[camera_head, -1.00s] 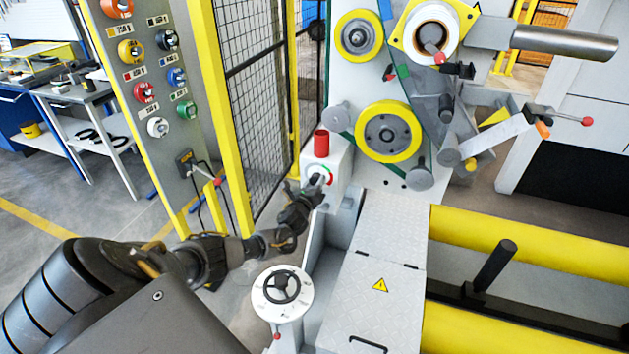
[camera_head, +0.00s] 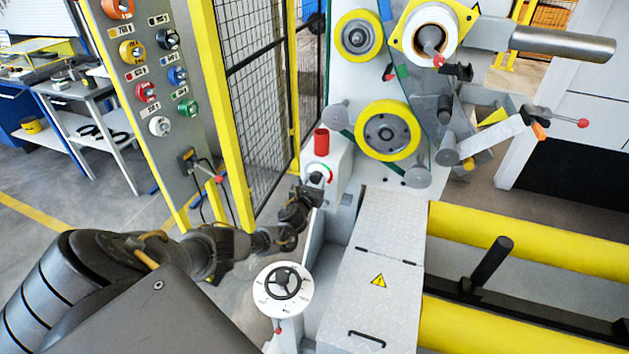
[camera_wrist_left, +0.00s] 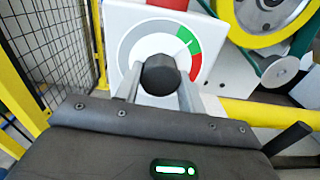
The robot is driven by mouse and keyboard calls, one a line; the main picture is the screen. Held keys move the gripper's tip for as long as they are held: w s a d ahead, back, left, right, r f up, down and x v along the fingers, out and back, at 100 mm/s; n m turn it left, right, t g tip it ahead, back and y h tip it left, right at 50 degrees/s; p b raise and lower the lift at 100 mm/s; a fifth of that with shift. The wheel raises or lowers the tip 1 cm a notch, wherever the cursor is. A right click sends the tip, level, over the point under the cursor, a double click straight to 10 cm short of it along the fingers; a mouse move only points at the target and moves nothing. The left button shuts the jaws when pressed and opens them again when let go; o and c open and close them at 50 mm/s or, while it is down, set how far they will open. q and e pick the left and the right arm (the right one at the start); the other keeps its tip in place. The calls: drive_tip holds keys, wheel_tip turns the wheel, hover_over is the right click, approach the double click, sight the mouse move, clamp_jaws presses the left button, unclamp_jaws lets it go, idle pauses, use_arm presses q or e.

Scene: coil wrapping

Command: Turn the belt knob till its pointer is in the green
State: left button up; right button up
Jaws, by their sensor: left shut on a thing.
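The black belt knob (camera_wrist_left: 160,75) sits in front of a round dial (camera_wrist_left: 128,45) on a white panel. In the left wrist view the dial has a grey arc, a green part (camera_wrist_left: 187,38) at upper right and a red part (camera_wrist_left: 196,68) below it. A thin pale mark shows in the green; I cannot tell whether it is the pointer. My left gripper (camera_wrist_left: 159,90) has one finger on each side of the knob and is shut on it. In the head view my left gripper (camera_head: 312,187) covers part of the knob. My right gripper is not in view.
A red cylinder (camera_head: 321,142) stands on top of the dial box. A handwheel (camera_head: 282,284) is below, near my left arm. A mesh fence (camera_head: 270,100) stands left of the box. Yellow-rimmed rollers (camera_head: 388,131) are to the right.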

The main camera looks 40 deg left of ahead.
use_arm(q)
drive_tip(key=shift+f, duration=0.15)
drive_tip(key=o, duration=1)
drive_tip(key=p+v, duration=0.1)
drive_tip(key=v, duration=1)
